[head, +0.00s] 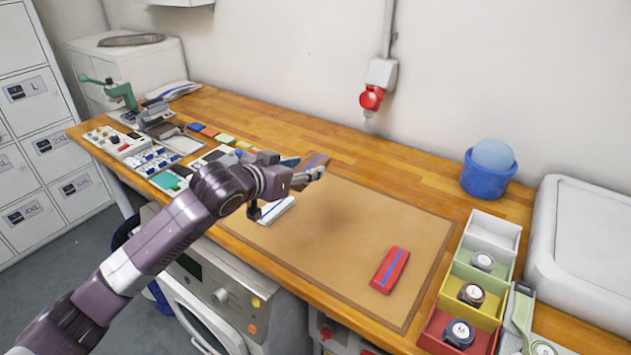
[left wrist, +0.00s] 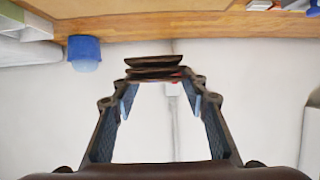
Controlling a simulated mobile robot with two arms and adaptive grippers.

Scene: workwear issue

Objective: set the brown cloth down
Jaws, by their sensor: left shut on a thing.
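The brown cloth (head: 317,161) is folded, with a blue stripe, and is partly hidden behind my left gripper (head: 308,175) in the head view. My left gripper is shut on it and holds it over the back left part of the tan mat (head: 355,215). A shadow lies on the mat below. In the left wrist view the brown cloth (left wrist: 153,65) shows as stacked dark folds at the tips of my gripper (left wrist: 157,78). My right gripper is not in view.
A red folded cloth (head: 390,270) lies on the mat's right part, and a white one (head: 276,210) on its left edge. Coloured bins (head: 452,297) with several round items stand at right. A blue tub (head: 487,178) stands behind. The mat's middle is clear.

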